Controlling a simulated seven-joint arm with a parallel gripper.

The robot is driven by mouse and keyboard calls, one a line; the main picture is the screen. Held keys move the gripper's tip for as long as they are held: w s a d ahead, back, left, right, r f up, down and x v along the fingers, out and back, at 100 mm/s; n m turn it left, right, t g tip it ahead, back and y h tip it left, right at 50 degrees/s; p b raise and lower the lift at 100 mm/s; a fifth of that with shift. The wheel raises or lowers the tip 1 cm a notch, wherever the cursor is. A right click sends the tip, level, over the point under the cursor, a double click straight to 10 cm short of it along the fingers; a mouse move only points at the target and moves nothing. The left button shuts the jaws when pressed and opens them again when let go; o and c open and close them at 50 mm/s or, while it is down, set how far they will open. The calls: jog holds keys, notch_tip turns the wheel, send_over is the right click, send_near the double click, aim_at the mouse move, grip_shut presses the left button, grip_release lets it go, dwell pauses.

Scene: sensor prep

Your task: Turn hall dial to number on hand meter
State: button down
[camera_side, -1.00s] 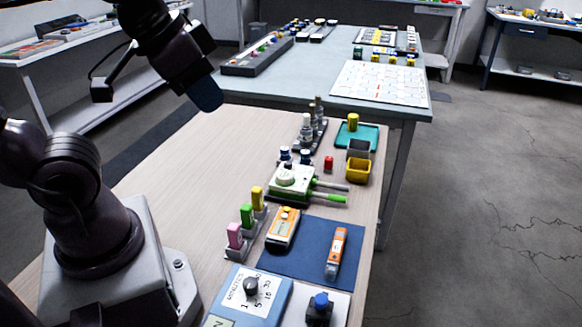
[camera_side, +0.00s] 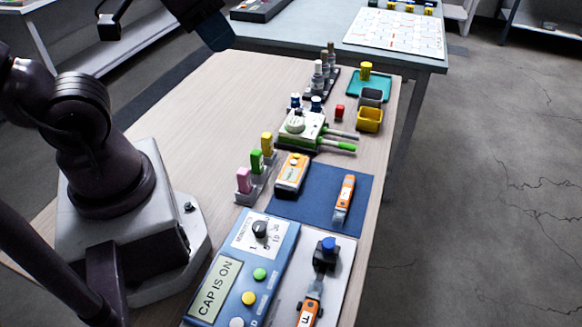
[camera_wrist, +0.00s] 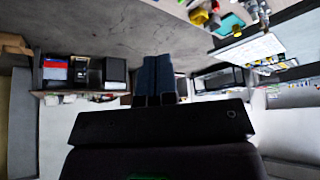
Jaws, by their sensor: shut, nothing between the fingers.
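My gripper (camera_side: 217,32) is at the top of the side view, raised above the table's far left and away from the devices; it is shut and empty. Its dark blue fingers (camera_wrist: 156,80) are together in the wrist view. A black knob (camera_side: 260,229) sits on a blue box (camera_side: 272,275) with numbers around it and the word MINUTES; its display reads CAP IS ON. A green-white device (camera_side: 302,128) carries a round pale dial. An orange-white handheld meter (camera_side: 292,175) lies left of the blue mat; its reading is too small. I cannot tell which dial is the hall dial.
An orange tool (camera_side: 345,195) lies on the blue mat (camera_side: 312,205). Another orange tool (camera_side: 308,310) and a blue-topped black block (camera_side: 325,255) are on a pale plate. Pink, green and yellow blocks (camera_side: 255,168), bottles and small bins (camera_side: 369,120) stand nearby. The table's left part is bare.

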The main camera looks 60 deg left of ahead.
dwell(0.4)
jog(key=c, duration=1.5)
grip_release()
jog(key=shift+c, duration=0.2)
jog(key=o, duration=0.3)
jog(key=shift+w+a+f+n+g, duration=0.2)
jog(key=shift+a+f+g, duration=0.1)
jog(key=shift+f, duration=0.15)
jog(key=shift+w+a+f+n+g, duration=0.1)
jog(key=shift+w+a+f+g, duration=0.15)
jog(key=shift+f, duration=0.2)
jog(key=n+g, duration=0.5)
jog(key=n, duration=2.6)
send_over(299, 110)
notch_tip(299, 110, down, 16)
jog(key=shift+t, duration=0.25)
notch_tip(299, 110, down, 13)
jog(key=shift+r, duration=0.2)
